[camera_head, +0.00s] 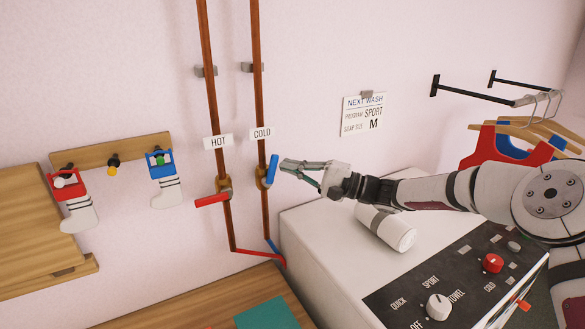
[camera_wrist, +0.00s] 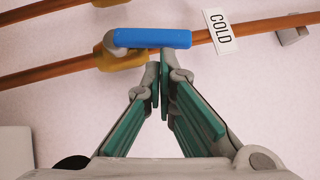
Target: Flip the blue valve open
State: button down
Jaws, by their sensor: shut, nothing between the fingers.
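The blue valve handle (camera_head: 272,169) stands nearly upright, roughly in line with the COLD pipe (camera_head: 257,100). In the wrist view the blue handle (camera_wrist: 152,38) lies along the pipe, just beyond my fingertips. My gripper (camera_head: 285,166) is shut and empty, with its tips close to the right side of the handle. In the wrist view the gripper (camera_wrist: 163,70) has its fingertips together below the handle. I cannot tell whether they touch it. The valve body (camera_wrist: 118,58) is brass-coloured.
The red valve handle (camera_head: 212,201) sticks out sideways from the HOT pipe (camera_head: 211,100), left of the blue one. A washing machine (camera_head: 310,235) with a white cylinder (camera_head: 388,229) on top stands below my arm. Stockings hang on a wall rack (camera_head: 112,151) at left.

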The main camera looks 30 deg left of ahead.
jog(key=shift+s+a+r+n+h, duration=0.1)
jog(key=shift+s+r+n+h, duration=0.2)
jog(key=shift+n+h, duration=0.25)
jog(key=shift+s+a+r+n+h, duration=0.1)
jog(key=shift+s+r+n+h, duration=0.1)
jog(key=shift+r+n+h, duration=0.35)
jog(key=shift+f, duration=0.15)
